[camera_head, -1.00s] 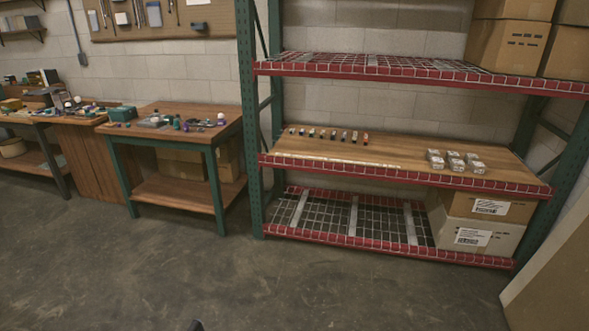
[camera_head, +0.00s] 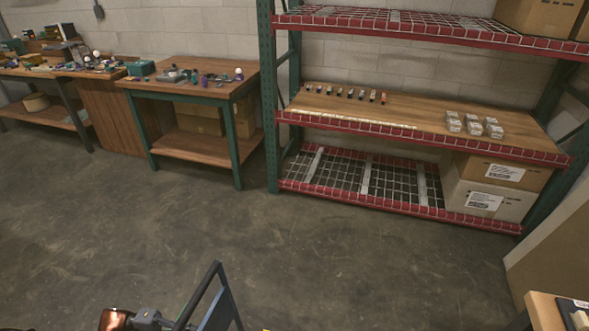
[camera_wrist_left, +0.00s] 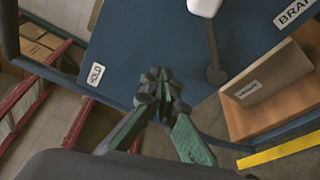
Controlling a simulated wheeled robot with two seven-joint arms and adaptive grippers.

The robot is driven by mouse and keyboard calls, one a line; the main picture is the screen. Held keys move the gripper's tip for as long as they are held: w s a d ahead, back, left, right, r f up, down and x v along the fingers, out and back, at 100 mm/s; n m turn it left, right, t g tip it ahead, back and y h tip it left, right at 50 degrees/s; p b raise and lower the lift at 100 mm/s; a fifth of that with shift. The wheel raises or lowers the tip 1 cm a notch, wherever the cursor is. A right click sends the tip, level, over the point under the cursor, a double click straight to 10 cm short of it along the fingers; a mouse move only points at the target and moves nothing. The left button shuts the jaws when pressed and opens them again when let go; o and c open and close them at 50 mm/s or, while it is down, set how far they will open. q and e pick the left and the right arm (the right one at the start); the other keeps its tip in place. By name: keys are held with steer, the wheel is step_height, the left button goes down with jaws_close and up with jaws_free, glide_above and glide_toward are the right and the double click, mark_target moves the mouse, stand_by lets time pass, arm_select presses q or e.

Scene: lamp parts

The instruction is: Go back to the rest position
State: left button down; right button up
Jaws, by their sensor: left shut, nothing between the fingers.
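My left gripper (camera_wrist_left: 160,88) shows in the left wrist view. Its dark fingertips are together with nothing between them, above or in front of a dark blue surface (camera_wrist_left: 130,50). A white rounded thing with a grey stem (camera_wrist_left: 212,45) is at the upper right, apart from the fingers. In the head view lamp parts lie on the wooden workbench (camera_head: 190,84) at the left. Neither gripper can be made out in the head view, and the right gripper is out of view.
A shelf rack (camera_head: 420,125) holds small bottles and several small packs. A black and blue frame (camera_head: 205,300) and a copper-coloured thing (camera_head: 115,319) are at the bottom edge. The concrete floor (camera_head: 330,240) is clear.

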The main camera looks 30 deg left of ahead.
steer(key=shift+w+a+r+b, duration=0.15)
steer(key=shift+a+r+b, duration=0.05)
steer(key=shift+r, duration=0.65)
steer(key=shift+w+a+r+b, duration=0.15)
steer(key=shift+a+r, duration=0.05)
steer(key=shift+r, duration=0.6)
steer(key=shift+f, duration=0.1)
